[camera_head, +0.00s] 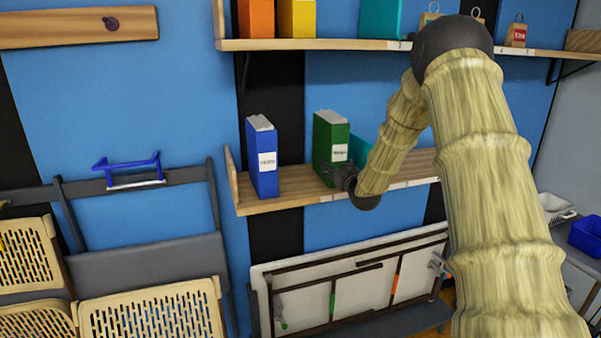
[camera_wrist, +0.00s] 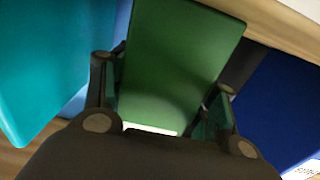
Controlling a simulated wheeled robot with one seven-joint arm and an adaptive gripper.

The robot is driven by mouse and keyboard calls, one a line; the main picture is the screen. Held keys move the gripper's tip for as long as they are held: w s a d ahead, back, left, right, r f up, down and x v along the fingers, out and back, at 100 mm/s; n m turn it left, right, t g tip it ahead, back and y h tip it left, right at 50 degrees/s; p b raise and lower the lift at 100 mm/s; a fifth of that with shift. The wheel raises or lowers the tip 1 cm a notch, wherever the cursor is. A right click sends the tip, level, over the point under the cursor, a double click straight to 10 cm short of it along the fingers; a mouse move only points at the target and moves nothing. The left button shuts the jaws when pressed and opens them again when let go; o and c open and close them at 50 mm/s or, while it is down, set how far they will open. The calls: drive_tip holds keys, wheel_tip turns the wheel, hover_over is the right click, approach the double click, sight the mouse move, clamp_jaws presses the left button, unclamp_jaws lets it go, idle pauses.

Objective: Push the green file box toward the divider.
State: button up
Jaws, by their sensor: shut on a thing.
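The green file box (camera_head: 325,140) stands upright on the lower wall shelf, its white label facing out. My gripper (camera_head: 343,178) is at its lower front. In the wrist view the green box (camera_wrist: 182,62) fills the space between the two fingers of my gripper (camera_wrist: 163,100), which is shut on it. A thin upright wooden panel (camera_head: 232,174) stands at the shelf's left end; I cannot tell whether it is the divider. The blue file box (camera_head: 262,160) stands between that panel and the green box, with a gap to the green box.
A teal file box (camera_head: 360,147) stands right of the green box, partly hidden by my arm. The lower shelf (camera_head: 290,197) has bare board between the blue and green boxes. An upper shelf (camera_head: 310,44) with more boxes hangs above. Folded chairs (camera_head: 150,262) stand below left.

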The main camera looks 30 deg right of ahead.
drive_tip(key=shift+s+d, duration=0.2)
drive_tip(key=shift+d, duration=0.55)
drive_tip(key=shift+s+d, duration=0.15)
drive_tip(key=shift+d, duration=0.55)
drive_tip(key=shift+s+d, duration=0.2)
drive_tip(key=shift+d, duration=0.55)
drive_tip(key=o, duration=1)
drive_tip(key=shift+c, duration=0.2)
drive_tip(key=shift+s, duration=0.1)
drive_tip(key=p+v, duration=0.1)
drive_tip(key=v, duration=1.2)
drive_tip(key=shift+d, duration=0.25)
